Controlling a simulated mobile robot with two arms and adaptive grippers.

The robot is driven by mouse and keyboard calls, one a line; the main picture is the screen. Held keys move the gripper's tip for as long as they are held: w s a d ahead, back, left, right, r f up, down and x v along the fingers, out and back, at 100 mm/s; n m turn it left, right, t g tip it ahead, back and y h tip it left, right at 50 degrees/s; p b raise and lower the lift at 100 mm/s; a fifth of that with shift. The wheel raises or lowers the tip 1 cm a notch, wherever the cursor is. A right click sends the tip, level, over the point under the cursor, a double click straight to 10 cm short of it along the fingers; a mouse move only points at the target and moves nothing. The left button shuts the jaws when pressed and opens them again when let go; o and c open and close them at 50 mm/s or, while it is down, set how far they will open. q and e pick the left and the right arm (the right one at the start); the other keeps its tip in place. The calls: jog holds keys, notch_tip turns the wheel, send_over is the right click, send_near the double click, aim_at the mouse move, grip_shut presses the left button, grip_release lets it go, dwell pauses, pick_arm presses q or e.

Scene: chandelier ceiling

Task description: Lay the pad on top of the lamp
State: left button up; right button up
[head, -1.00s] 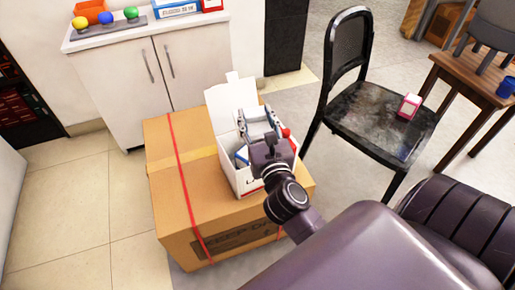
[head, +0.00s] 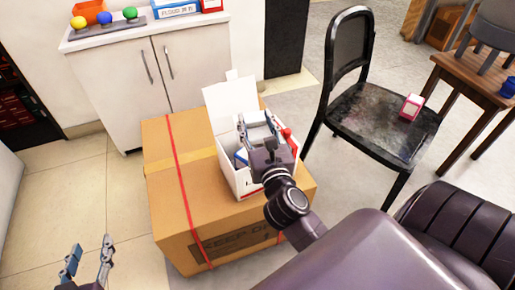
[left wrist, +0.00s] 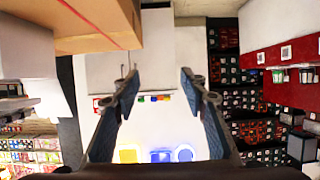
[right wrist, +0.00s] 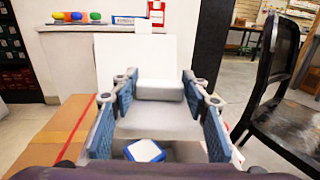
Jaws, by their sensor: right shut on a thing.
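My right gripper (head: 260,130) is over the open white box (head: 237,181). Its fingers close on the sides of a smooth grey thing (right wrist: 160,88), seen between them in the right wrist view. I cannot tell whether this is the pad. A blue-and-white item (right wrist: 145,151) lies lower, inside the box, partly hidden. My left gripper (head: 88,262) is open and empty at the lower left, away from the box; its spread fingers also show in the left wrist view (left wrist: 158,95). I cannot make out a lamp for certain.
The white box stands on a large cardboard box (head: 165,215) with red straps. A white cabinet (head: 150,75) is behind. A wooden table (head: 465,80) stands further right. Floor at left is clear.

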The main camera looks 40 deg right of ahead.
jog(key=shift+f+b, duration=0.45)
jog(key=shift+f, duration=0.05)
pick_arm(q)
notch_tip(320, 180, up, 7)
jog(key=w+d+t+h, duration=0.1)
jog(key=w+t, duration=0.1)
jog(key=t, duration=0.1)
jog(key=shift+w+d+f, duration=0.15)
jog(key=shift+w+d, duration=0.05)
jog(key=shift+d, duration=0.05)
pick_arm(e)
jog(key=o, duration=0.9)
jog(key=shift+f, duration=0.1)
jog(key=v, duration=1.2)
